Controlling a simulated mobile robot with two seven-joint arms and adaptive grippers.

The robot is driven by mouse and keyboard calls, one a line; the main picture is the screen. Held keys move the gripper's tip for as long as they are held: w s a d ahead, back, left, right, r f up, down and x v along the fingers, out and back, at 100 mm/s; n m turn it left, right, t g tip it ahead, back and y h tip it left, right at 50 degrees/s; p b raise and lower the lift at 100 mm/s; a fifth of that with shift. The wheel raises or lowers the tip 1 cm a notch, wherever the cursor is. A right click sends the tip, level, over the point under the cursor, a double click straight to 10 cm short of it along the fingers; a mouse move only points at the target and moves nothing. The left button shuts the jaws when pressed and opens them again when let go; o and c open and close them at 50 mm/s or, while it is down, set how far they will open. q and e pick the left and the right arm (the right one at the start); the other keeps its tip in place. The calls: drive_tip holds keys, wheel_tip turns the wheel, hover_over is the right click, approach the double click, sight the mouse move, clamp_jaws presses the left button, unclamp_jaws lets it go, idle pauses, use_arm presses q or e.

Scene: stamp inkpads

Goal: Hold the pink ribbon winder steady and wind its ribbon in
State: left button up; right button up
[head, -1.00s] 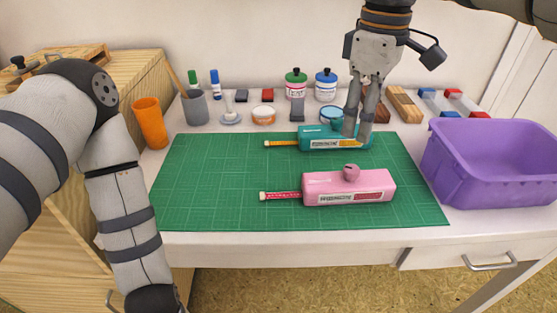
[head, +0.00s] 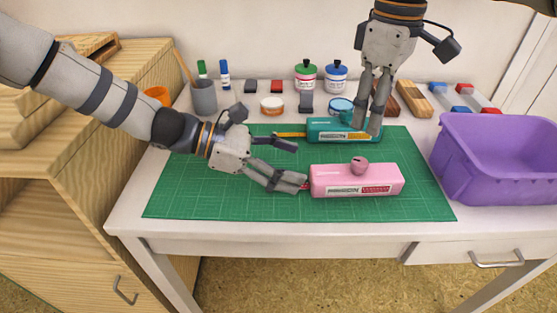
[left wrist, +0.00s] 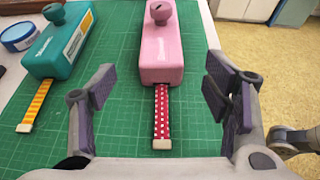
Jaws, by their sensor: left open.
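The pink ribbon winder (head: 340,181) lies on the green mat, its round pink knob (head: 359,164) on top. Its red, white-dotted ribbon (left wrist: 162,115) sticks out of the near end in the left wrist view, with a pale end tab (left wrist: 162,144). My left gripper (head: 298,165) is wide open and empty, at the winder's ribbon end; it hides most of the ribbon in the head view. In the left wrist view its fingers (left wrist: 160,88) stand either side of the ribbon. My right gripper (head: 368,130) hangs by the teal winder; its finger gap is unclear.
The teal winder (head: 325,136) lies behind the pink one, with its yellow ribbon (head: 290,135) out. A purple bin (head: 500,165) stands at the right. Bottles, pads and a grey cup (head: 204,97) line the back. The mat's front is clear.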

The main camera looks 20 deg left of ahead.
sight(322, 173)
use_arm(q)
drive_tip(key=x, duration=1)
drive_tip(key=shift+d+f, duration=0.1)
drive_tip(key=c, duration=1.3)
